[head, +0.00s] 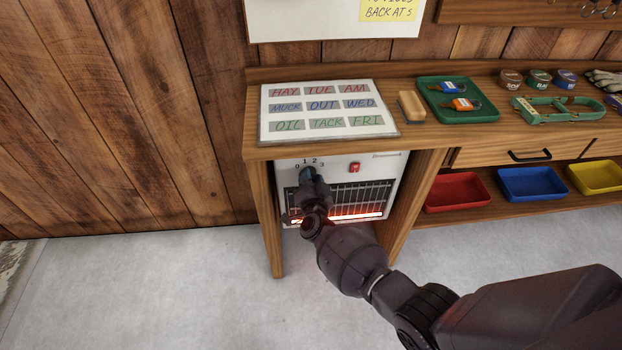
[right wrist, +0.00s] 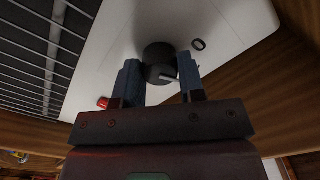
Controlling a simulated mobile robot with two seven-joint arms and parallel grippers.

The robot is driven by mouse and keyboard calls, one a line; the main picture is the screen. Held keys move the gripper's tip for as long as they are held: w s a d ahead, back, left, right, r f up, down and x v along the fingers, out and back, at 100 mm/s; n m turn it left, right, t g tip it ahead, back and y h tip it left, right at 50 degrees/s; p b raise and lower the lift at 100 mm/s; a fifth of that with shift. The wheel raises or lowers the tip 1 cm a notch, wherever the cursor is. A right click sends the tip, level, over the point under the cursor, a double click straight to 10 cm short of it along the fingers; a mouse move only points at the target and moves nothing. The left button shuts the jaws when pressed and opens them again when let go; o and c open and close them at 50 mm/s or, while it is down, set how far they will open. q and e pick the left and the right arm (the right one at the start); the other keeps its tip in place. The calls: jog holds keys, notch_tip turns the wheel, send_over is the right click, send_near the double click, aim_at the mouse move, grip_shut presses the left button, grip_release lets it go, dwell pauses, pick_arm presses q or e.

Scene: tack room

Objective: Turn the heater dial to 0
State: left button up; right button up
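The heater (head: 398,168) is a white panel with a dark grille and a glowing red bar, under the bench. Numbers 0, 1 and 2 show above its dial, with 3 at the right. My right gripper (head: 309,174) is at the dial and hides most of it in the head view. In the right wrist view the black round dial (right wrist: 157,52) sits between the two fingers of my right gripper (right wrist: 160,75), which appear closed on its sides. A white pointer line shows on the dial, towards the side of the printed 0. The exact setting is unclear. My left gripper is out of view.
A red switch (head: 354,167) is right of the dial. The bench (head: 415,145) overhangs the heater, with wooden legs on both sides. On top are a label board (head: 325,140), a brush (head: 411,105) and a green tray (head: 484,112). Coloured bins stand on the right shelf.

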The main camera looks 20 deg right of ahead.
jog(key=shift+c, duration=0.7)
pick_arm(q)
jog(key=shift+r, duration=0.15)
pick_arm(e)
jog(key=shift+n, duration=0.4)
pick_arm(q)
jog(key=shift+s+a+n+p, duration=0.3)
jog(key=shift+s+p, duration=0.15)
jog(key=shift+p, duration=0.35)
pick_arm(e)
jog(key=shift+n, duration=3.5)
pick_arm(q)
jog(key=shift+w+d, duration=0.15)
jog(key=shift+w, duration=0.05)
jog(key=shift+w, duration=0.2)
pick_arm(e)
jog(key=o, duration=0.9)
